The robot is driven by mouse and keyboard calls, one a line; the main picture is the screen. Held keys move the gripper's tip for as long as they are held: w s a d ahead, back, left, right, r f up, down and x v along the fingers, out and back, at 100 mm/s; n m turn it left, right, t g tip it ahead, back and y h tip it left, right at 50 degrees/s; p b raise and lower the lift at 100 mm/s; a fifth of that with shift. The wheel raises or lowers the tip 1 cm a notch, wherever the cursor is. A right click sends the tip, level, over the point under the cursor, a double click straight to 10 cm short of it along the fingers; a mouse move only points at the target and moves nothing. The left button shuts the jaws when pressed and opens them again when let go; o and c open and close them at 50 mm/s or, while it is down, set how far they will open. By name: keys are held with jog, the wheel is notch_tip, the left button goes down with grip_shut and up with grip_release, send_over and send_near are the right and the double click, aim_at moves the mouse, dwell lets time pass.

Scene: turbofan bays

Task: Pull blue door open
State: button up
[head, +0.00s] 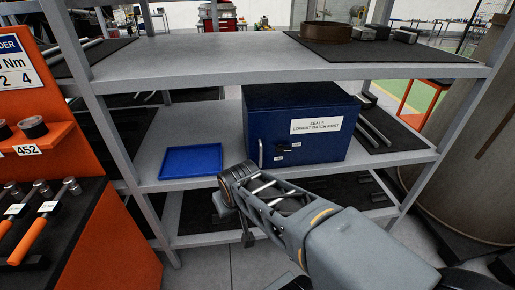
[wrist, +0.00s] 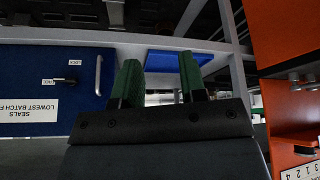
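The blue cabinet stands on the middle shelf, and its blue door (head: 305,155) faces me with a white "SEALS LOWEST BATCH FIRST" label. The door looks shut. Its upright pale handle (head: 260,153) is near the door's left edge, beside a small dark latch (head: 284,147). The wrist view is upside down and shows the blue door (wrist: 30,75) and handle (wrist: 98,76) left of my fingers. My gripper (wrist: 159,62) is open, its green fingers apart with nothing between them. The handle is outside them. In the head view my fingers are hidden behind my wrist.
A blue tray (head: 190,162) lies on the shelf left of the cabinet, with bare shelf between. Grey rack posts (head: 130,140) and the upper shelf (head: 200,60) frame the space. An orange tool stand (head: 95,235) is at left, a large cylinder (head: 470,150) at right.

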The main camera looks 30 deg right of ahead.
jog(key=w+d+f+m+t+h+b, duration=0.1)
jog(key=w+d+f+t+h, duration=0.15)
jog(key=w+d, duration=0.4)
jog(key=m+t+h+b, duration=0.1)
jog(key=t+b, duration=0.2)
jog(key=t, duration=0.7)
send_near(261, 153)
jog(key=p+x, duration=0.1)
jog(key=x, duration=0.9)
jog(key=shift+w+d+r+p, duration=0.1)
jog(key=shift+w+d+p, duration=0.1)
jog(key=shift+w+p, duration=0.15)
grip_shut()
